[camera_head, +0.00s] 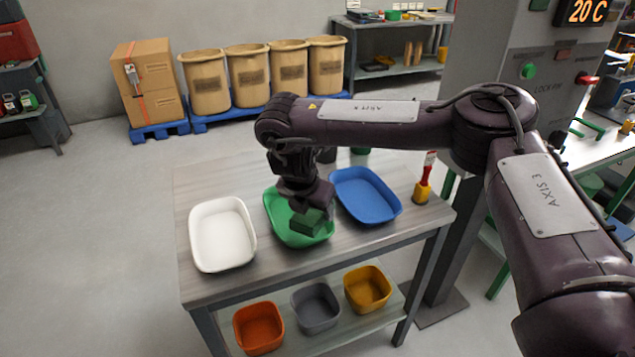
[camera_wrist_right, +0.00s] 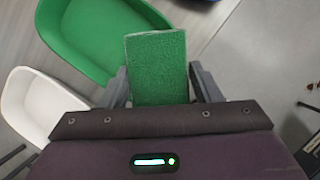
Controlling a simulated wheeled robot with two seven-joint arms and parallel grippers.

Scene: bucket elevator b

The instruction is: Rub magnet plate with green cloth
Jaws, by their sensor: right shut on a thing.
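My right gripper (camera_head: 305,205) is over the front part of the green tray on the table. It is shut on a green cloth (camera_head: 308,222), which looks like a folded green block. In the right wrist view the green cloth (camera_wrist_right: 157,65) sits between the two grey fingers of the gripper (camera_wrist_right: 162,88). I cannot tell whether the cloth touches the tray. I cannot make out the magnet plate in either view. My left gripper is not in view.
The green tray (camera_head: 278,222) stands between a white tray (camera_head: 222,235) and a blue tray (camera_head: 365,195) on the table (camera_head: 180,190). Orange (camera_head: 258,327), grey (camera_head: 316,306) and yellow (camera_head: 367,288) bins sit on the lower shelf.

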